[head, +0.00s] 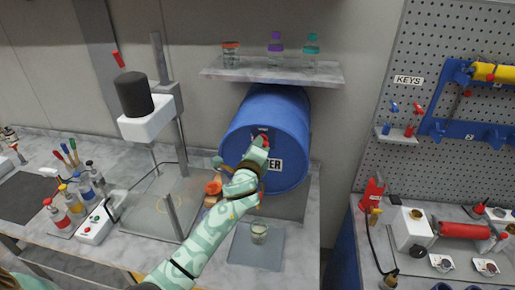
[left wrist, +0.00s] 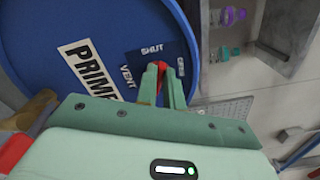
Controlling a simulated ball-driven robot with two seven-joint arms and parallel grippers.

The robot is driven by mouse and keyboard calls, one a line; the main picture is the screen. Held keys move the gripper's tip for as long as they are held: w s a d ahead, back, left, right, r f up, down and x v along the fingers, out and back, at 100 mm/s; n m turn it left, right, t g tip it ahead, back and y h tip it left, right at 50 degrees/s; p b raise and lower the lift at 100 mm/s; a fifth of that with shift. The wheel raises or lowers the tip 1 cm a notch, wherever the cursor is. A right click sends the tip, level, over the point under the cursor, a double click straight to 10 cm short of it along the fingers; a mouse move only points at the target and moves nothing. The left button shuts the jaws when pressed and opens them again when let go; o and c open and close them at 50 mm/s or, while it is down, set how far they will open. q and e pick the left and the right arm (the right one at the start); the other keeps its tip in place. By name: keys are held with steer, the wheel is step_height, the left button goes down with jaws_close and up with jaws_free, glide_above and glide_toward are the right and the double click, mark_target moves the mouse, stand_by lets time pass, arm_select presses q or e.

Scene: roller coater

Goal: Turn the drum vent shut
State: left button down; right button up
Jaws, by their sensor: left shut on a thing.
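The blue drum (head: 290,112) lies on its side under the shelf, its round end facing me. A dark blue plate (left wrist: 139,62) on that end reads SHUT at the top, OPEN to the right and VENT to the left in the left wrist view. My left gripper (head: 259,145) is at this plate, its fingers shut on the red drum vent handle (left wrist: 162,65). The fingers hide much of the handle, so I cannot tell exactly which mark it points to. My left gripper (left wrist: 164,78) also fills the lower wrist view. My right gripper is not in view.
A shelf (head: 272,73) with several bottles hangs above the drum. A glass (head: 259,232) stands on a grey mat below my left arm. A stand with a black cylinder (head: 134,94) rises to the left. A pegboard (head: 450,60) is at right.

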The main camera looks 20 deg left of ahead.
arm_select(q)
steer(key=n, duration=0.3)
steer(key=n+b, duration=0.1)
steer(key=shift+f+n, duration=0.3)
steer(key=shift+n, duration=0.1)
stand_by(0.5)
steer(key=c, duration=1.5)
jaws_free()
steer(key=shift+s, duration=0.1)
steer(key=b+v, duration=0.2)
steer(key=v, duration=1.4)
steer(key=shift+s+d, duration=0.1)
